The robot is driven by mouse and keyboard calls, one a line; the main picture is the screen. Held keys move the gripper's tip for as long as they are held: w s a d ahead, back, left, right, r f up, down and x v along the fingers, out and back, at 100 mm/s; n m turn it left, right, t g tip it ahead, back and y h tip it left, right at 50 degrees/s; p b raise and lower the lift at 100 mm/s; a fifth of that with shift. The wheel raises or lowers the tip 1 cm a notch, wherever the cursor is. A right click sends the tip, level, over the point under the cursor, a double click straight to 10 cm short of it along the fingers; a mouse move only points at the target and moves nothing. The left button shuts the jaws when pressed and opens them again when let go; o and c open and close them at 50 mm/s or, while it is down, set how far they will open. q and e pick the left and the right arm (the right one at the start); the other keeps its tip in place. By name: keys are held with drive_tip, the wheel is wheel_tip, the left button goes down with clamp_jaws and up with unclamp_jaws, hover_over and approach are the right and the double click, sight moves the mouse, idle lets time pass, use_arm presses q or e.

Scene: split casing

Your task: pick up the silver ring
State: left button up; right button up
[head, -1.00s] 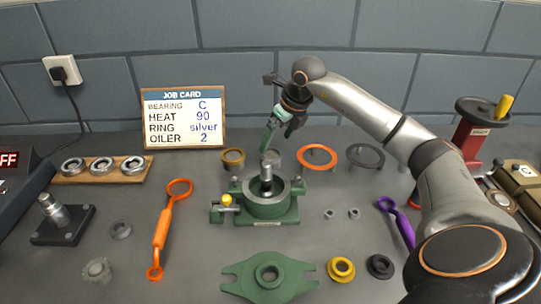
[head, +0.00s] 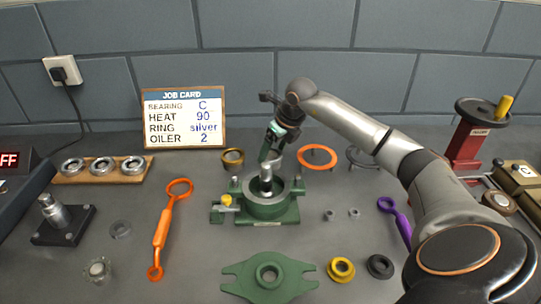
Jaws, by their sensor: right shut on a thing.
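The silver ring (head: 274,156) is at the back of the bench, behind the green casing (head: 268,208), and is mostly hidden by my right gripper and the silver shaft. My right gripper (head: 272,150) points down and is shut on it. I cannot tell whether the ring still touches the bench. The silver shaft (head: 266,178) stands upright in the casing, just in front of the fingers. My left gripper is not in view.
A brass ring (head: 232,157) lies left of the gripper and an orange ring (head: 317,157) right of it. A dark grey ring (head: 360,158) is partly behind my arm. The job card (head: 184,118) reads ring silver. An orange tool (head: 163,228) lies left of the casing.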

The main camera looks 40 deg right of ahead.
drive_tip(key=c, duration=0.7)
drive_tip(key=shift+r, duration=0.1)
